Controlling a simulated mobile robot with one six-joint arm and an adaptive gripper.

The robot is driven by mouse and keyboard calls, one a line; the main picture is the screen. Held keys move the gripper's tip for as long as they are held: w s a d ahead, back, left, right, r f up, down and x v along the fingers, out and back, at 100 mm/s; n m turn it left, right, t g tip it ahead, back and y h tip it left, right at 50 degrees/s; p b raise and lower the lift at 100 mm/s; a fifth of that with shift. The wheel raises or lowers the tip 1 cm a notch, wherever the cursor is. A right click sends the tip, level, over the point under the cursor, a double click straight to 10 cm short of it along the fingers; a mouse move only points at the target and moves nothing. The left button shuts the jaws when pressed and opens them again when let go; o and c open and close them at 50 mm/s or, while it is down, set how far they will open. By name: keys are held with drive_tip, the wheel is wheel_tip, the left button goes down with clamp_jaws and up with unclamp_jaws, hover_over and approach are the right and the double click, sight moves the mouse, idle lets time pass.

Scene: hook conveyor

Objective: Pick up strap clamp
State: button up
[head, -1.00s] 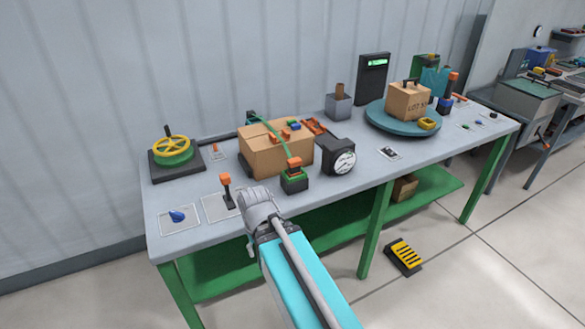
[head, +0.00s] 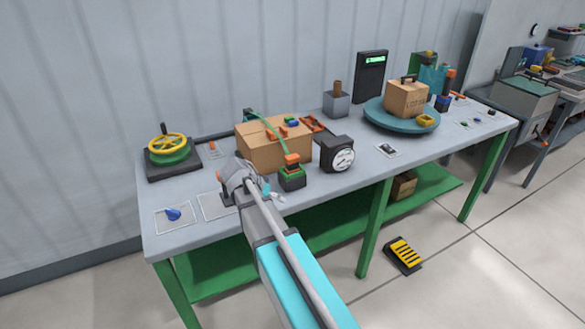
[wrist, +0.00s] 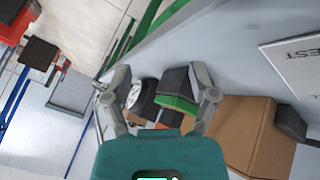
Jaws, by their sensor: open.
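What looks like the strap clamp (head: 291,174) is a dark block with a green band and an orange top. It stands on the workbench at the front of a cardboard box (head: 262,152), and a green strap runs over the box from it. My gripper (head: 268,190) is beside it, to its left in the head view. In the wrist view the open fingers of my gripper (wrist: 160,78) are spread, with the green and black block (wrist: 177,103) beyond and between them. I see no contact. Orange parts there are partly covered.
A round gauge (head: 338,155) stands close right of the clamp. A yellow handwheel (head: 167,146) and a blue knob (head: 173,214) are at the left. A turntable (head: 375,117) carries another box (head: 407,98).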

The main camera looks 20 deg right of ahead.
sight(286, 162)
drive_tip(key=w+d+r+m+h, duration=0.1)
drive_tip(key=w+m+h, duration=0.1)
drive_tip(key=w, duration=0.1)
drive_tip(key=w+d+r+m+h+b, duration=0.1)
drive_tip(key=w+d+r+m, duration=0.1)
drive_tip(key=w, duration=0.2)
drive_tip(key=w+d+r+m+h, duration=0.1)
drive_tip(key=w+r+m+h, duration=0.1)
drive_tip(key=w+m, duration=0.1)
drive_tip(key=shift+w+d+r+h, duration=0.1)
drive_tip(key=shift+w+d+h, duration=0.2)
drive_tip(key=shift+w+d, duration=0.1)
drive_tip(key=shift+w+d+r+m+h, duration=0.15)
drive_tip(key=shift+w+r+m+h, duration=0.15)
drive_tip(key=shift+r+m, duration=0.1)
drive_tip(key=shift+b+x, duration=0.6)
drive_tip(key=shift+x, duration=0.25)
drive_tip(key=shift+d+f, duration=0.2)
drive_tip(key=shift+d, duration=0.05)
drive_tip(key=shift+d, duration=0.1)
drive_tip(key=shift+b+x, duration=1)
drive_tip(key=shift+x, duration=1.55)
